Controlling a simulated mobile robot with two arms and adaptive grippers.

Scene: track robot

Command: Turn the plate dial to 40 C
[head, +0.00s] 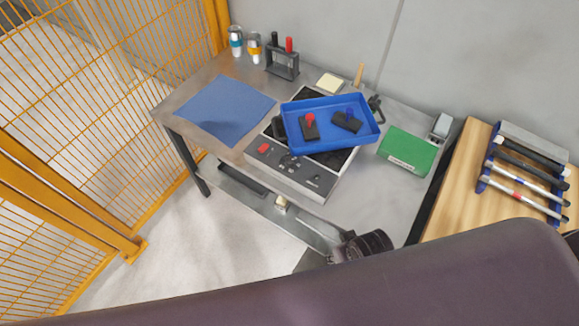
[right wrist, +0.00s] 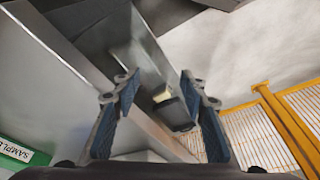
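The plate (head: 340,163) is a dark-topped unit on the grey table, partly covered by a blue tray (head: 378,140). Its light front panel (head: 290,175) faces me and bears a red switch (head: 263,148) and small dark controls. The dial cannot be singled out and its setting is too small to read. My right gripper (right wrist: 158,82) is open and empty in the right wrist view, near the table's front edge, with the lower shelf beyond. In the head view a dark part of my right arm (head: 365,245) shows at that edge. My left gripper is not in view.
The tray holds a red-knobbed and a blue-knobbed dark piece. A green box (head: 408,152) stands right of it, a blue mat (head: 225,108) lies left. A wooden table with a rack (head: 525,165) is at right, an orange fence (head: 70,120) at left.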

